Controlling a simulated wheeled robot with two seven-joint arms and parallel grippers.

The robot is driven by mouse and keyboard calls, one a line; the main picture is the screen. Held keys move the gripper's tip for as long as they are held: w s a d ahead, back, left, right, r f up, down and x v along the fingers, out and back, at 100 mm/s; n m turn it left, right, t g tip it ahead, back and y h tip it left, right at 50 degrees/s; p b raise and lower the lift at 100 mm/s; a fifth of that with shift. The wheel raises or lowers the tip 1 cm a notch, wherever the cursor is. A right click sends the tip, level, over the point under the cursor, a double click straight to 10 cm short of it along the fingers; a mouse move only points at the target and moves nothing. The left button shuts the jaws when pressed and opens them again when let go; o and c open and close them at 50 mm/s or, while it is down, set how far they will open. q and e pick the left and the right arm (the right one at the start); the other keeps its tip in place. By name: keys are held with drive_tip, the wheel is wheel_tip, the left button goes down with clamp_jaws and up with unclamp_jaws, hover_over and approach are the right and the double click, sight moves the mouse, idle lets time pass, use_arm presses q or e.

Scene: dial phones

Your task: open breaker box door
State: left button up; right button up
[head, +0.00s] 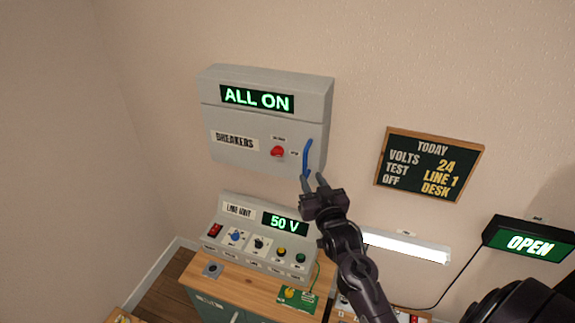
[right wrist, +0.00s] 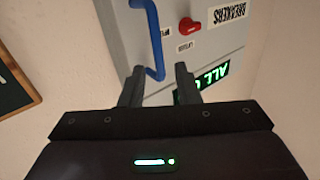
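The grey breaker box (head: 262,120) hangs on the wall with its door closed. Its top display reads ALL ON, and a label reads BREAKERS. A red knob (head: 277,151) sits on the door, and a blue bar handle (head: 307,158) stands upright near its right edge. My right gripper (head: 313,178) is open just below the handle's lower end. In the right wrist view the blue handle (right wrist: 154,40) reaches down between the two spread fingers (right wrist: 158,85); I cannot tell whether they touch it. My left gripper is not in view.
Below the box stands the line unit (head: 260,237), showing 50 V, on a wooden-topped cabinet (head: 240,288). A chalkboard (head: 430,163) hangs to the right, with a lit tube (head: 405,247) and an OPEN sign (head: 530,243) lower down. The wall left of the box is bare.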

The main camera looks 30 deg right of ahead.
sight(306, 165)
drive_tip(key=p+x, duration=0.2)
drive_tip(key=x, duration=0.5)
drive_tip(key=shift+w+d, duration=0.25)
drive_tip(key=shift+w, duration=0.05)
drive_tip(key=shift+c, duration=0.4)
clamp_jaws()
